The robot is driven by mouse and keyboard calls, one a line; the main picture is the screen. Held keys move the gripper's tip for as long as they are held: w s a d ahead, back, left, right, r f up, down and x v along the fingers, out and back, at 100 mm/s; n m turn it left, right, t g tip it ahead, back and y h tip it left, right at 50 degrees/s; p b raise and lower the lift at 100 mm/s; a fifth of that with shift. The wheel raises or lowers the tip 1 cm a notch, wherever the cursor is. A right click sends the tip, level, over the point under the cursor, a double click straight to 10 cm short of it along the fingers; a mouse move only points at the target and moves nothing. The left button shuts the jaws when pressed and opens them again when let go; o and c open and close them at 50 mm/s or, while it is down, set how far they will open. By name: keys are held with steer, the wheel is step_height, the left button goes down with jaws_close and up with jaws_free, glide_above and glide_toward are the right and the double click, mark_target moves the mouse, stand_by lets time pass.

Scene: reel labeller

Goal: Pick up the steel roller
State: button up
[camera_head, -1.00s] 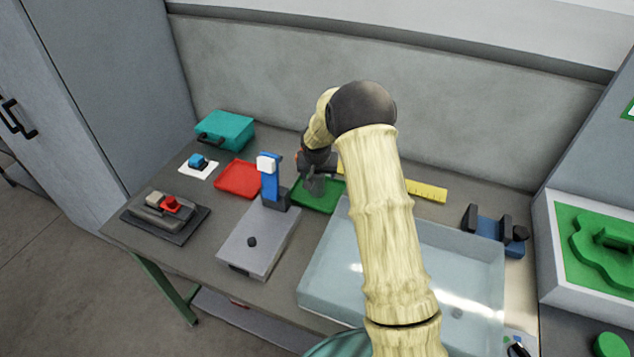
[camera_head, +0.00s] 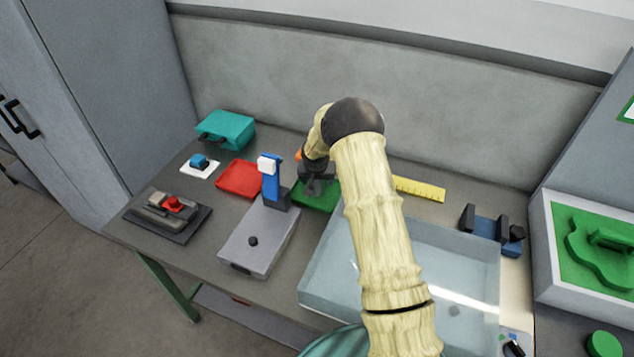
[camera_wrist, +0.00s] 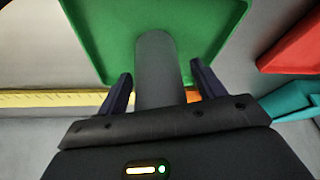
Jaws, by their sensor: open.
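A grey cylinder, which I take to be the steel roller (camera_wrist: 156,65), shows in the wrist view against the green tray (camera_wrist: 105,30). My gripper (camera_wrist: 162,82) is open, with one dark finger on each side of the roller and a gap on both sides. In the head view my gripper (camera_head: 316,184) is over the green tray (camera_head: 313,203), at its back part. My arm and gripper hide much of the tray there, and I cannot make out the roller clearly.
A red tray (camera_head: 240,179) and a blue post (camera_head: 271,182) on a grey box (camera_head: 258,240) stand left of the green tray. A teal case (camera_head: 226,130) is back left.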

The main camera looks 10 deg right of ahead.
steer(key=c, duration=1.3)
step_height(320, 180, up, 10)
steer(key=shift+r+b, duration=0.1)
steer(key=shift+b, duration=1)
